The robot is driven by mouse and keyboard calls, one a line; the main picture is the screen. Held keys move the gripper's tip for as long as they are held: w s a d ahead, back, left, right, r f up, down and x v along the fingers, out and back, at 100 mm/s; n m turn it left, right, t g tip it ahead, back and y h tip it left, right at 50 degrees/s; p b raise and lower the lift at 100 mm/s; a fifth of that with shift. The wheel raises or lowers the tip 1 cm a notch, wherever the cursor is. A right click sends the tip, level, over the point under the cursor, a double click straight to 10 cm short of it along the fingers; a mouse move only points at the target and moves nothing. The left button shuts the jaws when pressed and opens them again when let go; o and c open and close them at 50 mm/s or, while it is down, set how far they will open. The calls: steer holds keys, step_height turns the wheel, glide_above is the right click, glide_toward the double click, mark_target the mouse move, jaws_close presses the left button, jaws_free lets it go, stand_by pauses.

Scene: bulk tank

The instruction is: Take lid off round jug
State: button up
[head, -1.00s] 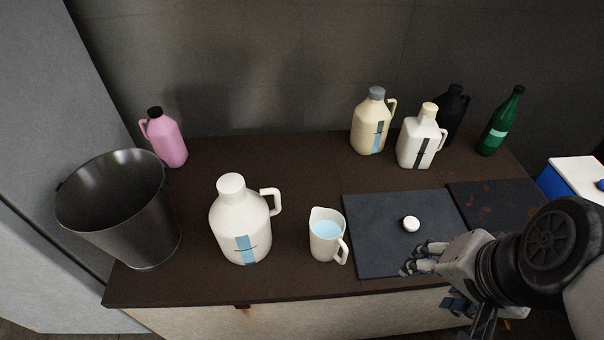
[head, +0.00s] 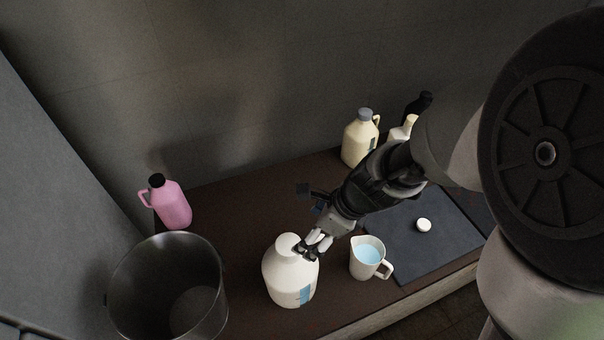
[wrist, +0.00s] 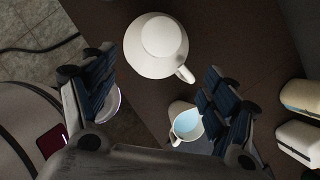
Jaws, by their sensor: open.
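The round jug (head: 290,278) is white with a blue label and stands upright on the dark counter. Its white lid (head: 287,243) sits on top. In the wrist view the jug (wrist: 145,68) and its lid (wrist: 161,36) lie near the top, beyond the fingertips; the jug's handle points toward the lower right. My gripper (head: 313,246) is close to the right of the lid in the head view. In the wrist view my gripper (wrist: 158,85) is open and empty, its fingers spread wide. The head view does not show whether a finger touches the jug.
A jug of blue liquid (head: 368,258) stands right of the round jug, close to one finger in the wrist view. A metal bucket (head: 168,295) and pink bottle (head: 172,206) stand left. A white cap (head: 424,225) lies on a dark mat (head: 412,255). Cream bottle (head: 358,140) stands behind.

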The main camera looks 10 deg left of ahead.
mark_target(289, 243)
steer(key=b+x, duration=0.1)
steer(key=x, duration=0.2)
steer(key=a+b+x, duration=0.1)
steer(key=b+x, duration=0.1)
steer(key=x, duration=0.2)
steer(key=b+x, duration=0.1)
steer(key=x, duration=0.3)
steer(key=shift+w+a+r, duration=0.25)
steer(key=shift+a, duration=0.05)
steer(key=shift+r, duration=0.1)
steer(key=shift+c, duration=0.6)
steer(key=shift+d, duration=0.1)
steer(key=c, duration=0.7)
